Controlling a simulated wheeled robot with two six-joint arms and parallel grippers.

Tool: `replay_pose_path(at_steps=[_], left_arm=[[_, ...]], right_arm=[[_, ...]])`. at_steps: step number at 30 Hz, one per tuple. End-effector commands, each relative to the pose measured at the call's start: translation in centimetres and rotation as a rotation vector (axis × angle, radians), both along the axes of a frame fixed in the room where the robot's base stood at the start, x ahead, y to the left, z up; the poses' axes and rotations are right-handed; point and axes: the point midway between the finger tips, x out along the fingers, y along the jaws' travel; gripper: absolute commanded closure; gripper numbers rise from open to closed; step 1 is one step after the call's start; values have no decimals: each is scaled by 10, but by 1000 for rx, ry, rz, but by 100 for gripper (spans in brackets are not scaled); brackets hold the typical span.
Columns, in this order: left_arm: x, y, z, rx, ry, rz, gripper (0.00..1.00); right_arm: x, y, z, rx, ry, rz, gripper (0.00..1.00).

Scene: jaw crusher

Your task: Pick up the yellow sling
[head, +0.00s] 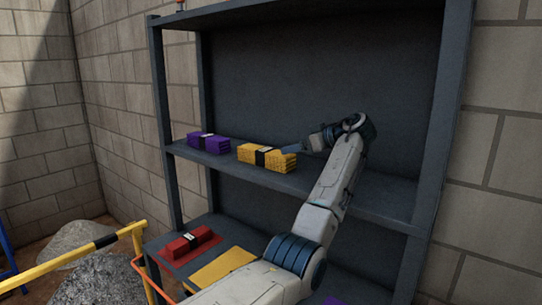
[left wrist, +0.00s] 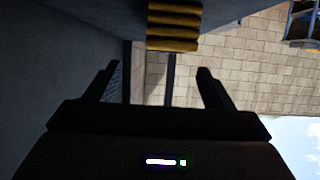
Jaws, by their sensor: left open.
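The yellow sling (head: 267,158) is a folded stack with a black band around its middle. It lies on the middle board of a dark grey shelf rack (head: 385,197). My left gripper (head: 291,150) is at the sling's right end, pointing left towards it; its fingers are small and partly hard to make out in the head view. In the left wrist view the gripper (left wrist: 157,68) is open with nothing between its fingers. The layered end of the yellow sling (left wrist: 173,27) shows at the top, beyond the fingertips. My right gripper is not in view.
A folded purple sling (head: 208,143) lies left of the yellow one. On the lower board are a red sling (head: 189,241) and a flat yellow patch (head: 222,268). The rack's right upright (head: 441,140) stands near my arm. A yellow rail (head: 70,257) is at lower left.

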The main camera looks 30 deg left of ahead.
Motion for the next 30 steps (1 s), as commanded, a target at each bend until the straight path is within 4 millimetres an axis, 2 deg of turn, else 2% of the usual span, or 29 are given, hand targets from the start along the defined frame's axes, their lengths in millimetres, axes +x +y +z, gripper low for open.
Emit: replay_pose_path(at_steps=[3,6,8,11,16,19,24,30], left_arm=[[0,18,-5,0,4,4,25],[2,34,-11,0,3,3,25],[2,41,-14,0,3,3,25],[3,47,-17,1,2,1,25],[1,61,-17,0,3,3,25],[0,74,-17,1,3,2,25],[1,95,-28,1,4,2,25],[2,97,-32,0,1,1,25]], right_arm=[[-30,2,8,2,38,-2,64],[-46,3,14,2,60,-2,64],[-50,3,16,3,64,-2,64],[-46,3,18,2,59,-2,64],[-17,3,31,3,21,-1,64],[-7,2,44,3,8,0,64],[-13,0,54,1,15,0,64],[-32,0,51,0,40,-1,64]])
